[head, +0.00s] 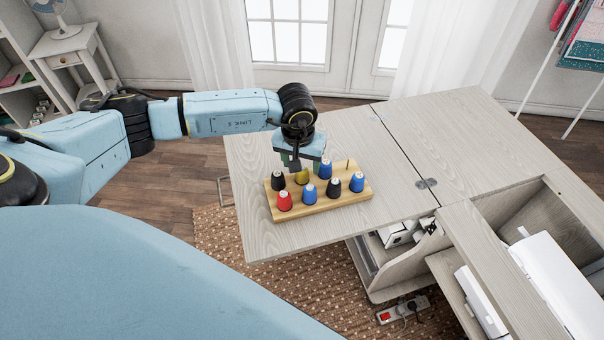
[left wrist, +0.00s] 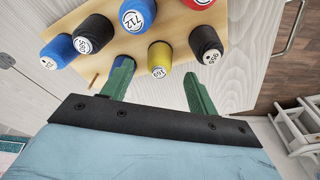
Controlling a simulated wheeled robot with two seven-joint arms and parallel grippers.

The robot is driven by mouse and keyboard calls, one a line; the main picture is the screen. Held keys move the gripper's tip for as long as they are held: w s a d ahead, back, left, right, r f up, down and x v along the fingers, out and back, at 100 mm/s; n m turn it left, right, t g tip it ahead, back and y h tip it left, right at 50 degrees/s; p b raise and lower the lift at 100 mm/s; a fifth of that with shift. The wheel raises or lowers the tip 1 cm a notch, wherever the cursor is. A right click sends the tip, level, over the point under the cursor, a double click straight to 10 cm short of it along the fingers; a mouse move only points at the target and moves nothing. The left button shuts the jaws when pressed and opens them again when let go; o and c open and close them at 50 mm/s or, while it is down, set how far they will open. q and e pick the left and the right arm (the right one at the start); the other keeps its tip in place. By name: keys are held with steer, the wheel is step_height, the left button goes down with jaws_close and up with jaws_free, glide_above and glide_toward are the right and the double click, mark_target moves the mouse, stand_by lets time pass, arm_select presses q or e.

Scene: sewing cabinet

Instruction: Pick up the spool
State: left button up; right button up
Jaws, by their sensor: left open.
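A wooden spool rack (head: 320,207) on the table carries several thread spools. They include a red spool (head: 284,201), a yellow spool (head: 302,176), black spools (head: 334,187) and blue spools (head: 309,194). My left gripper (head: 298,165) is over the rack's back row, by the yellow spool. In the left wrist view, the green fingers of my left gripper (left wrist: 156,72) are open and apart. The yellow spool (left wrist: 160,58) appears between the fingertips; contact cannot be told. A black spool (left wrist: 206,44) is beside the right finger, and a blue spool (left wrist: 138,14) lies beyond the left. My right gripper is out of view.
An empty peg (head: 348,165) stands at the rack's back right. The wooden tabletop (head: 400,140) around the rack is clear. To the right, the sewing cabinet is open, with a white machine (head: 552,285) inside. A power strip (head: 403,309) lies on the floor.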

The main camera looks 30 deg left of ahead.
arm_select(q)
steer(key=f, duration=0.4)
steer(key=shift+w, duration=0.3)
steer(key=shift+r, duration=0.1)
steer(key=c, duration=1)
